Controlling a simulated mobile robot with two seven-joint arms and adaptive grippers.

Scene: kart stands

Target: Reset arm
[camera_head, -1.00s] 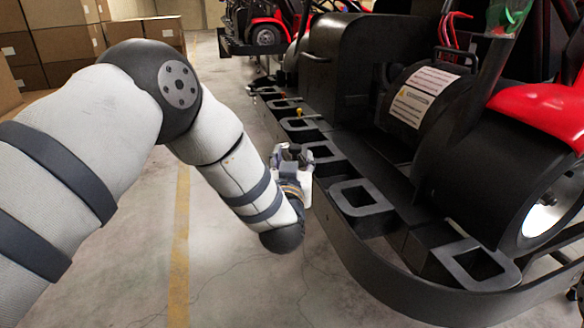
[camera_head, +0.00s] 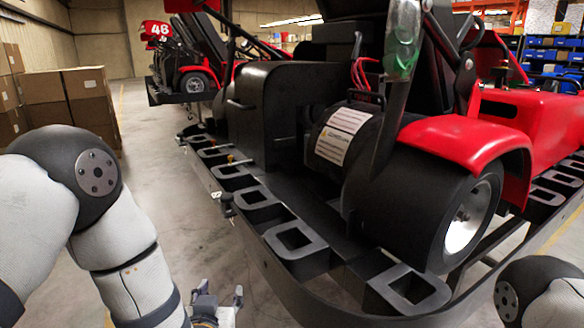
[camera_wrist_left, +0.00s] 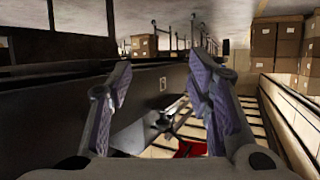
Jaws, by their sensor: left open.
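My left gripper (camera_head: 218,298) is at the bottom of the head view, beside the outer side of the black kart frame (camera_head: 283,290) and apart from it. In the left wrist view the left gripper (camera_wrist_left: 155,100) shows two purple-grey finger pads spread apart with nothing between them. The kart's dark side fills the left of that view. Part of my right arm shows at the lower right of the head view; its gripper is not visible.
The red and black kart (camera_head: 450,140) fills the middle and right. Its bumper has several square openings. Cardboard boxes (camera_head: 70,95) are stacked at the left. Another kart (camera_head: 185,75) stands behind. Concrete floor at the left is clear.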

